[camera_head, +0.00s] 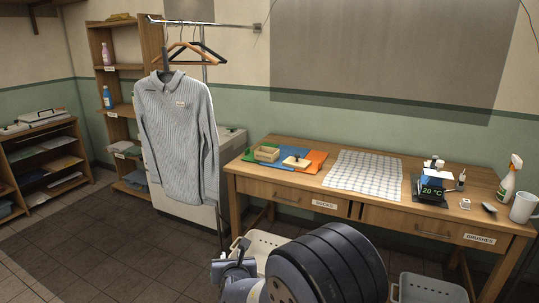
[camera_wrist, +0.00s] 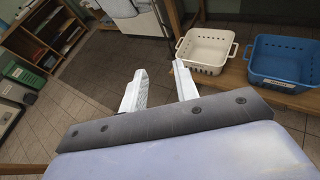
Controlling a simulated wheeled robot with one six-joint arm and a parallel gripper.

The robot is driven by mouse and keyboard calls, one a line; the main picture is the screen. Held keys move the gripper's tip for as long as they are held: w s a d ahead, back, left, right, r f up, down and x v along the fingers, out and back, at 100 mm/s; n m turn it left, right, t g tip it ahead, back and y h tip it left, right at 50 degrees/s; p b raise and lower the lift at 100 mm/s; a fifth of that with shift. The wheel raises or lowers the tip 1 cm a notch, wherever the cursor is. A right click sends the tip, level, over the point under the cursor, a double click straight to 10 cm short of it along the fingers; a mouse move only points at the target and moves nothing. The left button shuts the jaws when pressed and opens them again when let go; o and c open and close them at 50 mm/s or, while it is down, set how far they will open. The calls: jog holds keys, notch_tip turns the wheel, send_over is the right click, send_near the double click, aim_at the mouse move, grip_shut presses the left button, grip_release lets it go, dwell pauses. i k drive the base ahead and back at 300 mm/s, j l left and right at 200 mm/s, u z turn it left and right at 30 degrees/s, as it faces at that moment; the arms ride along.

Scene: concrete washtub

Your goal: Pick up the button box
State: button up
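A small open wooden box (camera_head: 267,153) stands on green and orange sheets at the left end of the wooden table (camera_head: 259,188) in the head view. It may be the button box, but its contents are too small to tell. A smaller pale wooden item (camera_head: 296,162) lies just right of it. In the wrist view, my gripper (camera_wrist: 159,76) has its two white fingers spread apart with nothing between them. It points toward the floor and is away from the table top.
A white basket (camera_wrist: 204,51) and a blue basket (camera_wrist: 283,62) stand at the right of the wrist view. A grey sweater (camera_head: 178,130) hangs left.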

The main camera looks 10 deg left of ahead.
aim_at(263, 154)
jog(key=i+j+z, duration=0.55)
jog(key=i+j, duration=0.25)
jog(key=i+j+z, duration=0.3)
jog(key=j, duration=0.4)
jog(key=i+j+z, duration=0.1)
jog(key=j+z, duration=0.2)
jog(key=j, duration=0.65)
jog(key=j+z, duration=0.25)
jog(key=j, duration=0.65)
